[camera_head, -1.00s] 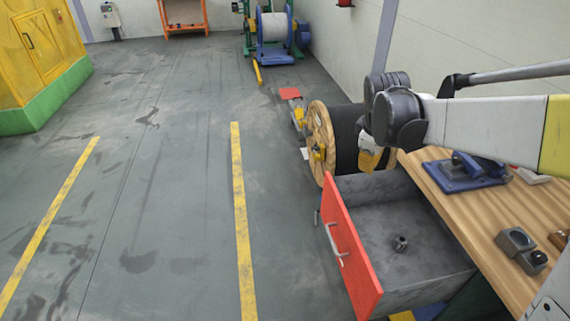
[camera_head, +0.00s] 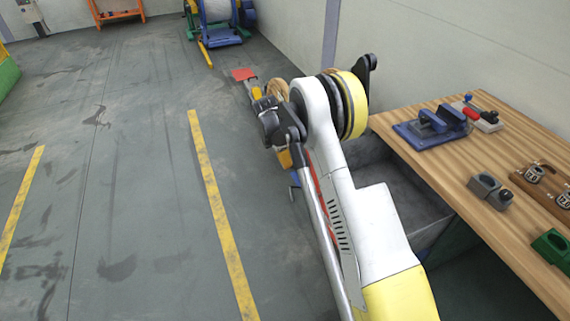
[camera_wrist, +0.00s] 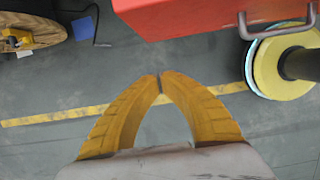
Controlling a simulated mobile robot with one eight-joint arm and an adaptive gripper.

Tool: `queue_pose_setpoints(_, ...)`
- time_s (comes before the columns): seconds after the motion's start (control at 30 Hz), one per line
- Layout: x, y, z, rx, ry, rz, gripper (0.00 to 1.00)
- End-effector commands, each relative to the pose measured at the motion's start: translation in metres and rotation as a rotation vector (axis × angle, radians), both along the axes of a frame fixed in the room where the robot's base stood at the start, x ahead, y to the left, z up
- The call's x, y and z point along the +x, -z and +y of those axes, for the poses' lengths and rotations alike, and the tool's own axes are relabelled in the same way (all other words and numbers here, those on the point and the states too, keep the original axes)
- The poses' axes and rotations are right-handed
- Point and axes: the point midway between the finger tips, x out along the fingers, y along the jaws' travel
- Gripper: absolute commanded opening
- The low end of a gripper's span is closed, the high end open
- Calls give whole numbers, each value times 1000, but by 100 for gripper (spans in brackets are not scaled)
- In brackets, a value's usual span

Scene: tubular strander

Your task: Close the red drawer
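The red drawer is open from the wooden workbench. In the head view its grey inside (camera_head: 405,200) shows behind my arm, and only a thin strip of its red front (camera_head: 318,190) is visible. In the wrist view the red front (camera_wrist: 200,14) fills the top right, with a metal handle (camera_wrist: 275,30) at its right. My gripper has two yellow fingers with tips together (camera_wrist: 159,78), and nothing shows between them. The tips are below the red panel in that picture, apart from it. In the head view my gripper (camera_head: 285,158) is partly hidden by my arm, on the drawer's outer side.
The workbench top (camera_head: 440,165) holds a blue vise (camera_head: 432,127), grey blocks (camera_head: 490,190) and a green part (camera_head: 552,245). A wooden cable spool (camera_head: 278,89) stands beyond the drawer. Open floor with yellow lines (camera_head: 215,200) lies to the left.

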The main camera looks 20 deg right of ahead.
Motion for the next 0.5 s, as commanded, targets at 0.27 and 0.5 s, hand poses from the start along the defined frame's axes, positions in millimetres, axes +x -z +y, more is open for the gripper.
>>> queue_pose_setpoints(0.27,1,58,-13,0,2,-1,0)
queue_pose_setpoints(0.5,1,80,-43,0,5,-2,0)
